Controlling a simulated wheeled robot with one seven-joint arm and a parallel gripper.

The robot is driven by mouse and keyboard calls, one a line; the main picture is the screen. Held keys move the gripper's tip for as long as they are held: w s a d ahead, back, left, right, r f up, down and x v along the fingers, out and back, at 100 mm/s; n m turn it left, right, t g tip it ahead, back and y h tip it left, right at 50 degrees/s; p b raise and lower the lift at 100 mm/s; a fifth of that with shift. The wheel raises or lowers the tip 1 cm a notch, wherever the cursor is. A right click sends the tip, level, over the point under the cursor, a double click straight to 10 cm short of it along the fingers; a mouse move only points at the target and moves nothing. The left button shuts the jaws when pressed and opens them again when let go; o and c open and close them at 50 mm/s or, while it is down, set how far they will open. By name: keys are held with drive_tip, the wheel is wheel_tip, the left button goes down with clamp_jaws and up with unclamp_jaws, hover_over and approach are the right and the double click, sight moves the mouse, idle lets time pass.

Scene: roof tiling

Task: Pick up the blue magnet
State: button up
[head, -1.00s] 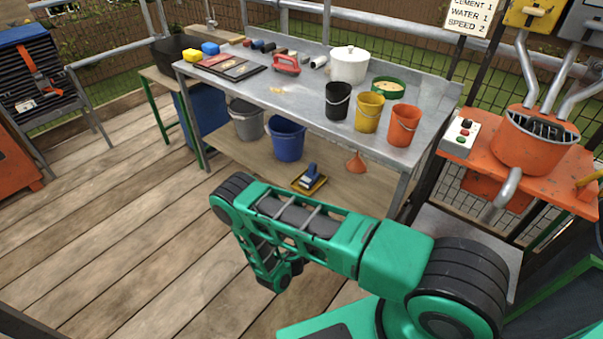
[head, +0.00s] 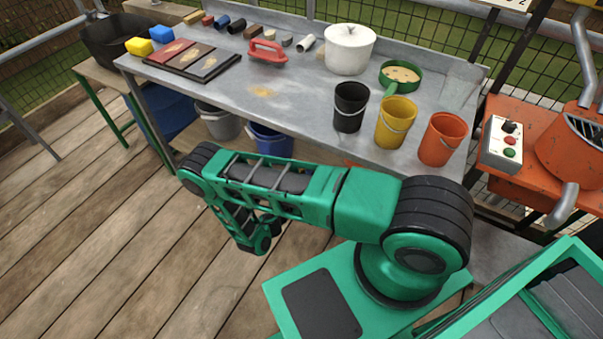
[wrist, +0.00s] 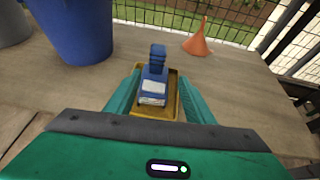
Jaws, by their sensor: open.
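A blue block-like tool with white labels and a dark blue upright top, which looks like the blue magnet (wrist: 153,88), stands in a shallow yellow tray (wrist: 172,85) on the wooden lower shelf. My gripper (wrist: 158,88) is open, with one green finger on each side of the tray in the wrist view. I cannot tell whether the fingers touch it. In the head view my arm hides the magnet, and the gripper itself does not show clearly.
A blue bucket (wrist: 75,30) stands left of the magnet and an orange funnel (wrist: 198,42) lies behind it to the right. Above the shelf is the metal worktop (head: 300,115), holding black, yellow and orange buckets, a white pot (head: 350,50) and a red-handled tool (head: 268,54).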

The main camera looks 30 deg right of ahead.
drive_tip(key=x, duration=0.5)
drive_tip(key=shift+w+a+r, duration=0.1)
drive_tip(key=shift+w+a, duration=0.1)
drive_tip(key=shift+w, duration=0.2)
drive_tip(key=shift+r+x, duration=0.1)
drive_tip(key=shift+x, duration=1.4)
drive_tip(key=shift+r+x, duration=0.15)
drive_tip(key=shift+x, duration=1.3)
drive_tip(key=shift+d, duration=0.15)
clamp_jaws()
